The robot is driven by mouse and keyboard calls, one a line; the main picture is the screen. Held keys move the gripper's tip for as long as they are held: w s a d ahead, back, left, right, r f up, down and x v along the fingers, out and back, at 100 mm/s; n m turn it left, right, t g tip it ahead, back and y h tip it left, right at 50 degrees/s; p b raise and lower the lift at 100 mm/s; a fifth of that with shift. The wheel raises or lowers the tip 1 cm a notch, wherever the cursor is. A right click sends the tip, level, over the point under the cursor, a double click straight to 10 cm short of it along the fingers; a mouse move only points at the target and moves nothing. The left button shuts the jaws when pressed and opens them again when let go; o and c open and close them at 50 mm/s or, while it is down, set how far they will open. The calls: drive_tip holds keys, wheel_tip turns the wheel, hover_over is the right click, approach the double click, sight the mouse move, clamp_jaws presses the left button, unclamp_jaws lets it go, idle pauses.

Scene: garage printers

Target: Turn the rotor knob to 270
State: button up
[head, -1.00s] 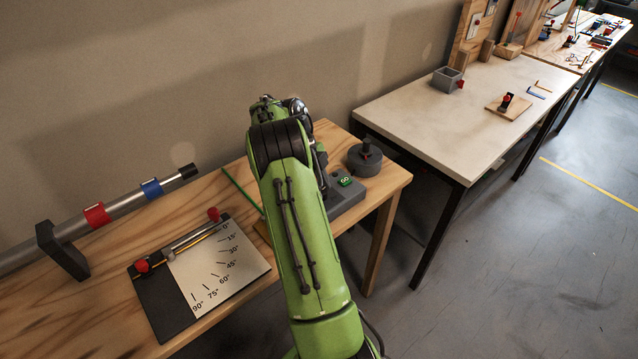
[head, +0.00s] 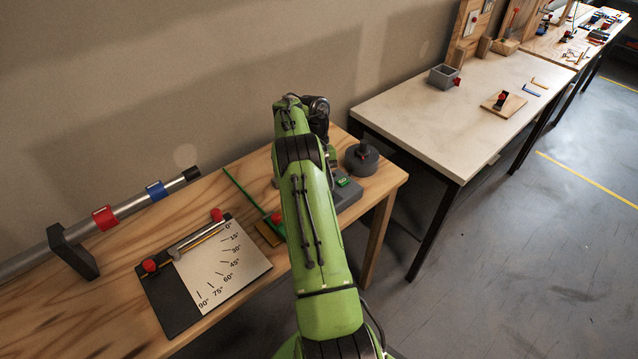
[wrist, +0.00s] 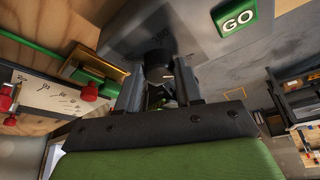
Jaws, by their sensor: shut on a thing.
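The rotor knob (wrist: 156,60) is a dark round knob on a grey control box (wrist: 190,45), with partly readable scale marks beside it. My gripper (wrist: 160,84) is shut on the knob, one finger on each side. The fingers hide part of the knob, so I cannot read its setting. A green GO panel (wrist: 236,17) is on the box face. In the head view my arm covers the knob and gripper; the box (head: 346,194) shows at the arm's right with its GO panel (head: 343,181).
An angle board (head: 222,270) with red knobs and a metal tube (head: 130,207) on a stand lie left. A green rod (head: 240,187) lies behind. A pale table (head: 440,120) stands at right.

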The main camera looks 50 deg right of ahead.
drive_tip(key=shift+m+y, duration=0.3)
drive_tip(key=shift+m, duration=0.4)
